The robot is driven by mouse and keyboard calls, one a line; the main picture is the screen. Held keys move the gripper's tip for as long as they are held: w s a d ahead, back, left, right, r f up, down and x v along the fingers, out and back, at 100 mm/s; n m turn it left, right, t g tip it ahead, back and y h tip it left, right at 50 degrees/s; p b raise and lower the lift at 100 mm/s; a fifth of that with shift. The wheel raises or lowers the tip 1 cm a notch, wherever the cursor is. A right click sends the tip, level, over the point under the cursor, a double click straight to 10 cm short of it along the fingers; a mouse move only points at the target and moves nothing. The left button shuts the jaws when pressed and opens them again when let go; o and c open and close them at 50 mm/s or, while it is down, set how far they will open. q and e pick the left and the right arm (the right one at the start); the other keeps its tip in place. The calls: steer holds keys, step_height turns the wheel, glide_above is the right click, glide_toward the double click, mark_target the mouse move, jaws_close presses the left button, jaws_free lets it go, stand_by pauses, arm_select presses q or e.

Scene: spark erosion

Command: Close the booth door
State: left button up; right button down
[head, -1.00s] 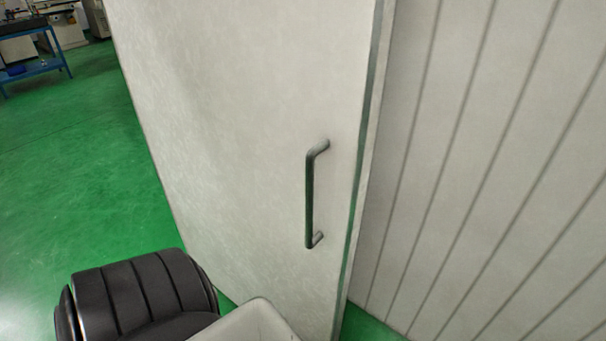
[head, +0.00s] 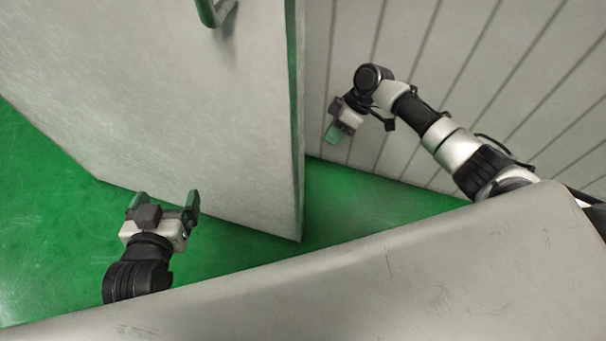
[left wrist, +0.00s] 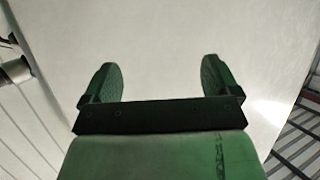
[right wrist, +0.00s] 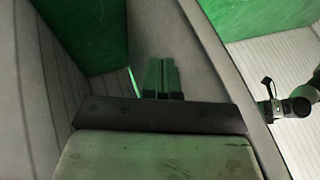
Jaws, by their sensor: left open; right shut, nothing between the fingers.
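The booth door (head: 190,110) is a tall pale grey panel, standing at an angle to the ribbed wall. Its dark bar handle (head: 215,12) shows only in part at the top of the head view. My left gripper (head: 165,203) is open and empty, low in front of the door's broad face. In the left wrist view, its spread fingers (left wrist: 160,72) face the pale door surface (left wrist: 160,40); I cannot tell whether they touch. My right gripper (head: 335,134) is shut and empty, right of the door's free edge, near the ribbed wall. Its closed fingers show in the right wrist view (right wrist: 162,75).
The ribbed light wall (head: 440,60) stands behind and right of my right arm. Green floor (head: 345,205) is clear between the door's edge and this wall. More bare green floor (head: 40,230) lies to the left.

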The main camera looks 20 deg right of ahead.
arm_select(q)
step_height(320, 180, up, 11)
steer(key=d+t+h+b, duration=0.1)
steer(key=t+h+b, duration=0.2)
steer(key=t, duration=0.5)
steer(key=shift+w+d+t+b, duration=0.15)
steer(key=shift+d+t+b, duration=0.15)
steer(key=shift+d+t, duration=0.1)
arm_select(e)
steer(key=s+a+f+n, duration=0.1)
steer(key=s+a+f, duration=0.4)
steer(key=a+f, duration=0.1)
steer(key=shift+a+f+g, duration=0.3)
steer(key=shift+a, duration=0.6)
